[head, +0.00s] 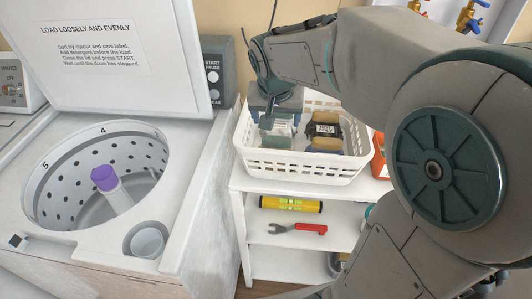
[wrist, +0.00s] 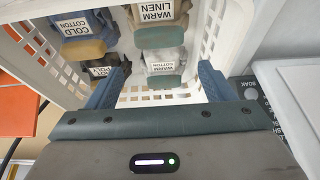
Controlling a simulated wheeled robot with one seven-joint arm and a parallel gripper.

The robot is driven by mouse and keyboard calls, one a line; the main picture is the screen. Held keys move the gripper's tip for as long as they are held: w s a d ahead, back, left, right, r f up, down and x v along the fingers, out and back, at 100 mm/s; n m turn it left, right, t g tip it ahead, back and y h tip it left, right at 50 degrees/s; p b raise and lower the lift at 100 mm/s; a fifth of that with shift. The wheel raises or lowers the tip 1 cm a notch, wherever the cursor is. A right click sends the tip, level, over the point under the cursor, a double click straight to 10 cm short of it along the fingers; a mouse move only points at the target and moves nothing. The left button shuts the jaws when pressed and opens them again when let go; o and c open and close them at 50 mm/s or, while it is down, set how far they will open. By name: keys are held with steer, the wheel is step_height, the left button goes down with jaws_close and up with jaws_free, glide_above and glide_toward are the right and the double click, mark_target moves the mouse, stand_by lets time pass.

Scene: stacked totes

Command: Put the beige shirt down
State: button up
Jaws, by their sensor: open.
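A beige folded garment (wrist: 184,16) with a WARM LINEN label lies in the white basket (wrist: 213,30), at the top edge of the wrist view. I take it to be the beige shirt; in the head view I cannot pick it out behind my arm. My gripper (wrist: 162,68) is open, with its two blue fingers apart and nothing held between them. In the head view my gripper (head: 275,118) reaches down into the left part of the basket (head: 300,168). A pale WARM COTTON bundle (wrist: 165,60) lies just beyond the fingertips in the wrist view.
A blue-grey COLD COTTON bundle (wrist: 77,24) and a dark POLY bundle (wrist: 98,68) share the basket. The basket stands on a white shelf (head: 285,186) holding a yellow level (head: 291,204) and a red-handled wrench (head: 300,229). The open washer (head: 195,185) stands left; its visible drum is empty.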

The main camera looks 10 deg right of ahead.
mark_target(277, 142)
steer(key=x, duration=0.7)
steer(key=shift+s, duration=0.15)
steer(key=shift+s+x, duration=0.2)
steer(key=shift+x, duration=1.15)
steer(key=shift+s+x, duration=0.2)
steer(key=shift+x, duration=1.2)
steer(key=shift+f, duration=0.15)
steer(key=c, duration=1.2)
steer(key=shift+s, duration=0.1)
steer(key=shift+c, duration=0.2)
